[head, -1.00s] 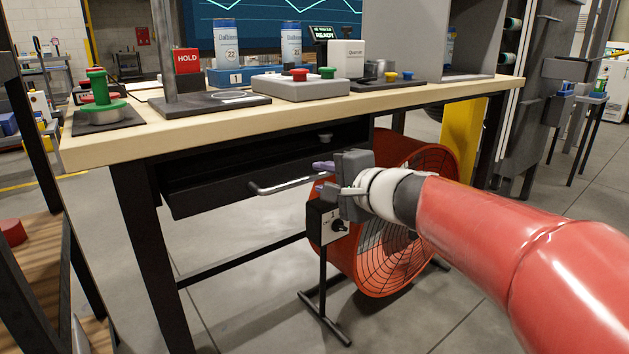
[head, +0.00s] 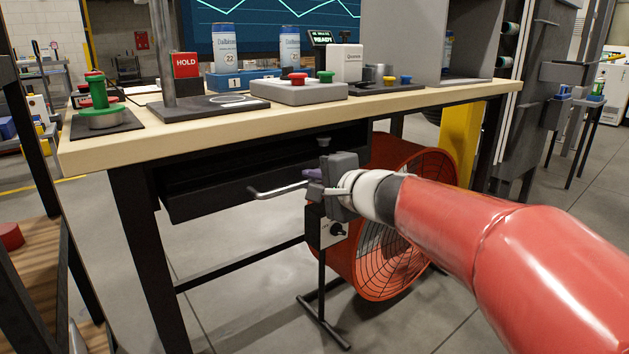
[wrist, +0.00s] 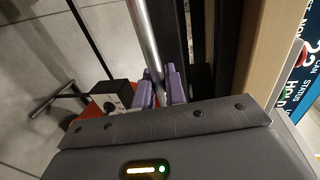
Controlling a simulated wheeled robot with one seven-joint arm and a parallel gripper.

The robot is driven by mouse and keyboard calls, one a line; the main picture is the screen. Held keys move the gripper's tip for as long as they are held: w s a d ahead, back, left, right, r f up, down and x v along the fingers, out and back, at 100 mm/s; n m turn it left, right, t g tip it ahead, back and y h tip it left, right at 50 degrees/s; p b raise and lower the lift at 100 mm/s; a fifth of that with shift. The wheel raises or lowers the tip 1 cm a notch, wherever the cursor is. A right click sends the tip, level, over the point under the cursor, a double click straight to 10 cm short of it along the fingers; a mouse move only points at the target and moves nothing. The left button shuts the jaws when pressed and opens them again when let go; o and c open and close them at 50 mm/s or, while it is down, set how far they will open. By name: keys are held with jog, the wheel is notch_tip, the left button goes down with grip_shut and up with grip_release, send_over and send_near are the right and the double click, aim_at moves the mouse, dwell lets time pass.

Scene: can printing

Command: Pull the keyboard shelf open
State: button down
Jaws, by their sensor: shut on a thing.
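The keyboard shelf (head: 212,200) is a black drawer-like shelf under the wooden bench top, and it stands out a little from under the edge. Its silver bar handle (head: 270,190) runs along the front. My gripper (head: 312,177) is at the right part of the handle, with purple fingers. In the wrist view the handle (wrist: 146,38) runs down between the two purple fingertips of my gripper (wrist: 159,88), which are closed around it. The shelf's right end is hidden behind my gripper.
The bench top (head: 240,123) holds a red HOLD sign (head: 186,65), cans and button boxes. An orange drum fan (head: 385,262) and a stand with a dial box (head: 327,232) are below my gripper. Bench legs stand left and right. Floor in front is open.

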jog(key=f+b+v, duration=0.3)
jog(key=v, duration=1.6)
jog(key=shift+s+d+f, duration=0.2)
jog(key=shift+s+f, duration=0.1)
jog(key=shift+f, duration=0.15)
jog(key=c, duration=1.5)
grip_release()
jog(key=shift+c, duration=0.2)
jog(key=v, duration=0.7)
jog(key=shift+s+d+p, duration=0.2)
jog(key=shift+s+p, duration=0.1)
jog(key=shift+a+r, duration=0.1)
